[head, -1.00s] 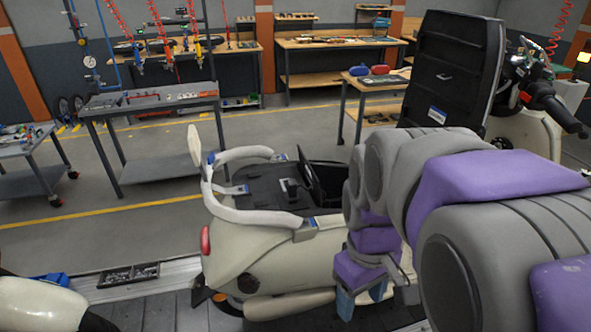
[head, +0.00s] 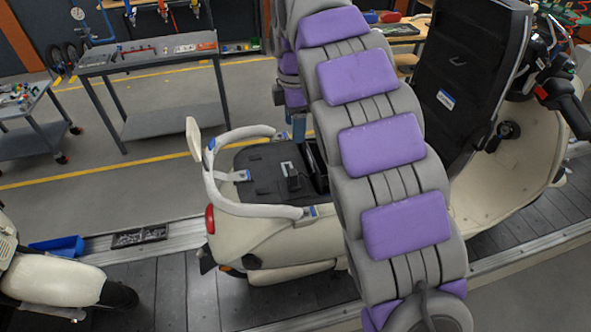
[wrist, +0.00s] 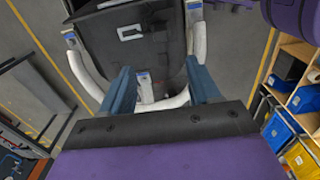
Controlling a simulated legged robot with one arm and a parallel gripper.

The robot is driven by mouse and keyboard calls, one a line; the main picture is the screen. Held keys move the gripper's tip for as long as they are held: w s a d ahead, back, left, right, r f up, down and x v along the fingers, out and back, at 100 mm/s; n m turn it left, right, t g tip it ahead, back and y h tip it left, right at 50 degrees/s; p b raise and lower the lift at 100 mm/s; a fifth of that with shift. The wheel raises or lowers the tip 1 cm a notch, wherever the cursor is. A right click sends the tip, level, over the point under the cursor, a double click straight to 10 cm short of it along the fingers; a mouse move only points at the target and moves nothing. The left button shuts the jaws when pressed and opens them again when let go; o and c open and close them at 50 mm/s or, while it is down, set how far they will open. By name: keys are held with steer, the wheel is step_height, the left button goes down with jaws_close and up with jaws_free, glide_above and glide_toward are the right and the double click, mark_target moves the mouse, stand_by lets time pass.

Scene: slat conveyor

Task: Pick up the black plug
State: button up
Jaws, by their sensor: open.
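I cannot clearly pick out the black plug in either view. The cream scooter (head: 262,232) has its black seat (head: 470,85) tipped up. Under it lies a black cover (head: 255,170) with a small pale bracket (head: 291,172), beside a dark opening (head: 314,165). The wrist view shows the black cover (wrist: 160,52) and the bracket (wrist: 130,32) beyond the fingertips. My gripper (wrist: 161,79) is open, with two blue fingers apart and nothing between them. In the head view my arm hides most of the gripper; one blue finger shows above the scooter.
A white grab rail (head: 215,172) curves around the scooter's rear, close to the fingers in the wrist view. A grey workbench (head: 165,52) stands behind. Another cream scooter (head: 45,275), a blue bin (head: 58,247) and a dark parts tray (head: 140,236) are at left.

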glide_above(292, 172)
steer(key=f, duration=1.1)
steer(key=shift+d+f, duration=0.15)
steer(key=shift+d, duration=0.15)
steer(key=shift+a+f, duration=0.15)
steer(key=shift+f, duration=1.45)
steer(key=shift+a+f, duration=0.1)
steer(key=shift+f, duration=1.45)
steer(key=shift+c, duration=0.3)
steer(key=c, duration=1)
steer(key=shift+r, duration=0.1)
